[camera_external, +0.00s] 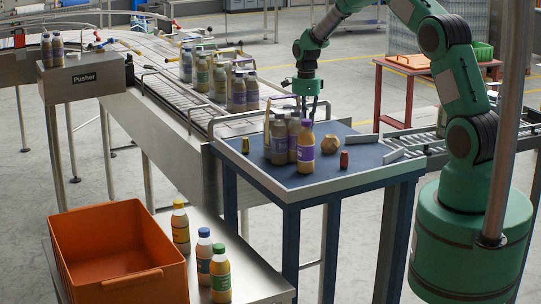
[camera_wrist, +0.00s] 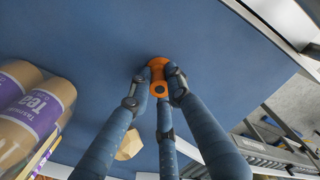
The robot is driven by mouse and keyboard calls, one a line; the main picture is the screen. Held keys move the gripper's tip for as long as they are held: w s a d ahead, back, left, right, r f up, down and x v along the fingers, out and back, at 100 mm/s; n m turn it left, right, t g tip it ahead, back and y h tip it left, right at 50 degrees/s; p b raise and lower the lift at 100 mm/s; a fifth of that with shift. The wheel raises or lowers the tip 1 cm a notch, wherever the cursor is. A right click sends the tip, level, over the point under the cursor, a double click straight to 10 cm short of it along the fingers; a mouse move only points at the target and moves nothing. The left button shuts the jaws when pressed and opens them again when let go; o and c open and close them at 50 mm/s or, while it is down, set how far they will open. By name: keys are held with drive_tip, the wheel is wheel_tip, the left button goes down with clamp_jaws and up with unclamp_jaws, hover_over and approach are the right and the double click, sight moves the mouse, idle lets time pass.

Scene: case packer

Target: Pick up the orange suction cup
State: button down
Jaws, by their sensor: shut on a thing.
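The orange suction cup (camera_wrist: 158,64) is a small spool-like piece at the middle of the wrist view, above or on the blue table top. My gripper (camera_wrist: 160,84) has its dark blue fingers closed around it, with fingertips against its left and right sides. In the external view my gripper (camera_external: 307,103) points down behind a group of bottles at the back of the table. The bottles hide the fingertips there, and I cannot make out the suction cup. I cannot tell whether the cup still touches the table.
Bottles with purple labels (camera_external: 305,150) stand close by; they also show at left in the wrist view (camera_wrist: 40,105). A round tan object (camera_external: 329,145), a red-brown piece (camera_external: 344,159) and a yellowish piece (camera_external: 245,145) sit on the blue table (camera_external: 310,178). An orange crate (camera_external: 125,275) stands front left.

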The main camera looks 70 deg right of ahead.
wheel_tip(320, 180, up, 10)
drive_tip(key=shift+f+b, duration=0.25)
drive_tip(key=shift+b, duration=0.4)
idle(0.4)
